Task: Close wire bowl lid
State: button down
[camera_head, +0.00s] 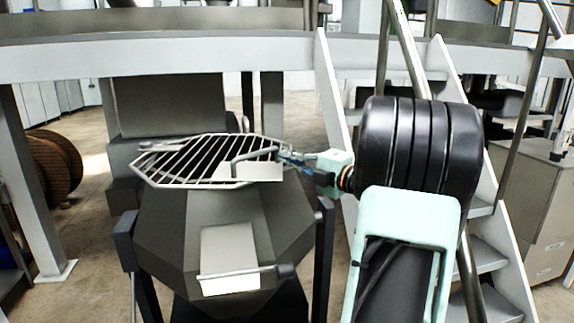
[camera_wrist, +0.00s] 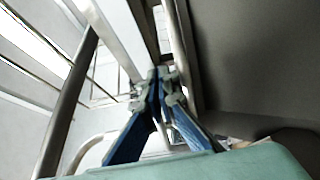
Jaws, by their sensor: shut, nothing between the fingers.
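The wire lid (camera_head: 192,160), a grid of thin metal bars in an angular frame, lies nearly level across the top of the dark grey faceted bowl (camera_head: 172,235). I cannot tell whether it rests fully on the rim. A bent rod handle (camera_head: 252,153) and a pale plate (camera_head: 250,172) are at its right side. My gripper (camera_head: 284,155) is at the lid's right edge, near the handle. In the wrist view its blue fingers (camera_wrist: 157,78) are closed together and empty, beside metal rods. Whether they touch the lid is unclear.
A lower pale plate with a bar handle (camera_head: 232,270) is on the bowl's front. Dark posts (camera_head: 323,255) flank the bowl. A metal staircase (camera_head: 487,258) rises behind my arm at the right. A long grey beam (camera_head: 180,57) crosses behind the bowl.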

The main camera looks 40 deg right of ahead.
jog(key=w+d, duration=0.7)
jog(key=shift+w+d, duration=0.1)
jog(key=shift+d, duration=0.05)
dwell(0.4)
